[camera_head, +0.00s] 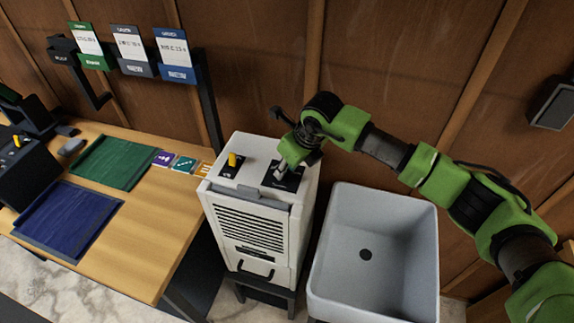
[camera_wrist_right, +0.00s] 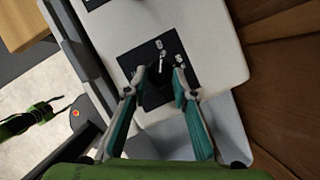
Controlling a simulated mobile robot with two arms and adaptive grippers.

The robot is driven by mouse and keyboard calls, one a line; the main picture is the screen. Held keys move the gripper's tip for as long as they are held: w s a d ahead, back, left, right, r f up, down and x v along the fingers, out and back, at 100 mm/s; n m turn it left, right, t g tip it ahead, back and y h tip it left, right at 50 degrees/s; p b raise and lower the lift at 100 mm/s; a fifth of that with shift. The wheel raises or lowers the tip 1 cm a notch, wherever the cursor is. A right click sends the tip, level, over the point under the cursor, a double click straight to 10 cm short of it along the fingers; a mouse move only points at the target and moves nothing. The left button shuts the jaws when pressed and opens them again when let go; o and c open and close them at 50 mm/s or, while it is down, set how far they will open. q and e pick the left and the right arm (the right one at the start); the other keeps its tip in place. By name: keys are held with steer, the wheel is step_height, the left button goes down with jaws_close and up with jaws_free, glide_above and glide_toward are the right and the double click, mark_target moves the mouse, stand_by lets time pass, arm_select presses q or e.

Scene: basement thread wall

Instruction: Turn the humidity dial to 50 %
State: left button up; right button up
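The white dehumidifier cabinet (camera_head: 256,224) stands between the wooden bench and the sink. On its top, a black dial plate (camera_head: 268,180) lies on the right, mostly covered by my right gripper (camera_head: 290,168). In the right wrist view this black plate (camera_wrist_right: 192,72) carries small white markings too small to read. My right gripper (camera_wrist_right: 160,82) points down at the plate with its fingers apart. A dark knob-like shape (camera_wrist_right: 157,92) shows between the fingers; I cannot tell whether they touch it. The dial's setting cannot be read.
A yellow switch (camera_head: 233,159) stands on a second black plate left of the dial. The grey sink (camera_head: 330,255) is right of the cabinet. The bench (camera_head: 165,225) with green and blue mats is on the left. The wooden wall (camera_head: 400,60) is close behind.

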steer(key=shift+c, duration=0.4)
jaws_close()
arm_select(q)
steer(key=shift+s+a+f, duration=0.1)
steer(key=shift+s, duration=0.55)
steer(key=shift+f, duration=0.1)
